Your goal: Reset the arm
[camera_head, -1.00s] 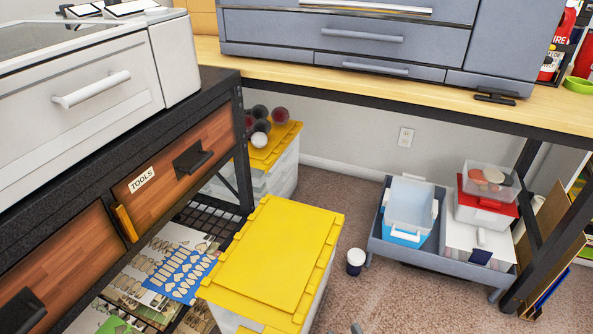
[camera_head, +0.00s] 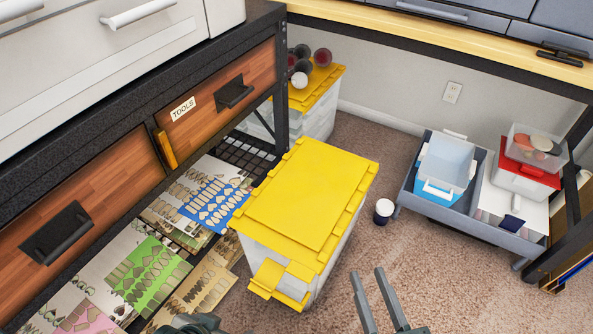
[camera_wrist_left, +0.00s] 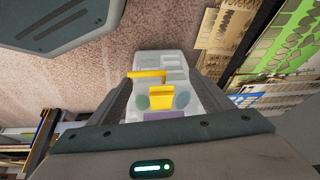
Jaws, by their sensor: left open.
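My right gripper (camera_head: 368,274) shows at the bottom of the head view. Its two grey fingers stand apart with nothing between them, in front of the carpet to the right of the yellow-lidded box (camera_head: 305,205). In the left wrist view my left gripper (camera_wrist_left: 163,92) has its fingers spread wide. A translucent container with yellow latches (camera_wrist_left: 163,72) shows beyond and between them; I see no contact with it. A dark part at the bottom edge of the head view may be my left arm.
A dark bench with wooden drawers (camera_head: 105,195) runs along the left, with patterned sheets (camera_head: 155,270) below. A dark cup (camera_head: 383,212) stands on the carpet. A grey cart (camera_head: 480,222) with bins stands right.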

